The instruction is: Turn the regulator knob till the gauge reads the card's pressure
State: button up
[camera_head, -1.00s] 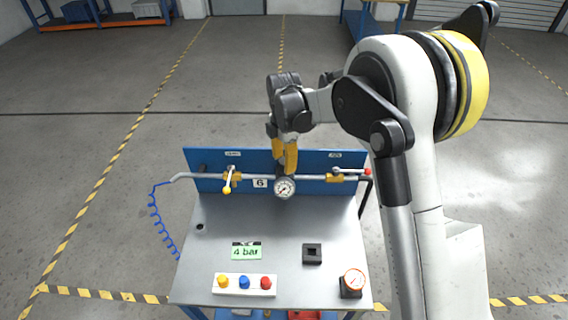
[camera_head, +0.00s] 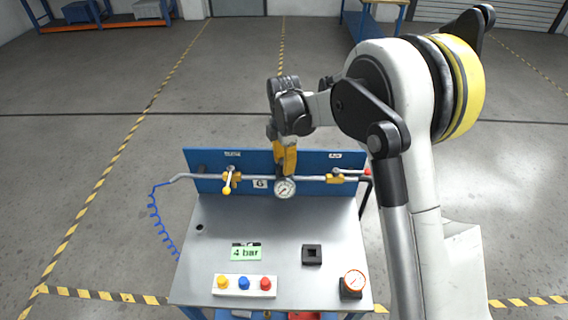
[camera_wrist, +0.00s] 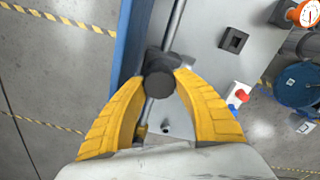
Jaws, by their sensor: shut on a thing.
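My gripper (camera_head: 285,160) points down above the regulator at the middle of the pipe. In the wrist view its yellow fingers (camera_wrist: 160,84) are shut around the dark round regulator knob (camera_wrist: 159,85), one on each side. The knob is mostly hidden by the fingers in the head view. The pressure gauge (camera_head: 285,188) is a white dial just below the fingers, facing the head camera. Its needle is too small to read surely. A green card (camera_head: 246,253) reading "4 bar" lies on the bench top.
The grey bench (camera_head: 215,228) has a blue back panel (camera_head: 320,186). A button box (camera_head: 244,286), a black square block (camera_head: 312,254) and an orange-rimmed gauge (camera_head: 353,281) stand in front.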

jog(key=m+b, duration=0.1)
jog(key=m, duration=0.2)
jog(key=shift+f+m, duration=0.1)
jog(key=shift+m, duration=0.2)
jog(key=m+b, duration=0.1)
jog(key=m, duration=0.2)
jog(key=shift+w+m+b, duration=0.1)
jog(key=shift+m+b, duration=0.2)
jog(key=m+b, duration=0.1)
jog(key=m, duration=0.6)
jog(key=shift+w, duration=0.1)
jog(key=m+b, duration=0.1)
jog(key=m, duration=0.3)
jog(key=shift+d, duration=0.1)
jog(key=m, duration=0.3)
jog(key=shift+m, duration=0.3)
jog(key=m, duration=0.3)
jog(key=shift+d+b, duration=0.1)
jog(key=shift+b, duration=0.2)
jog(key=shift+m, duration=2.1)
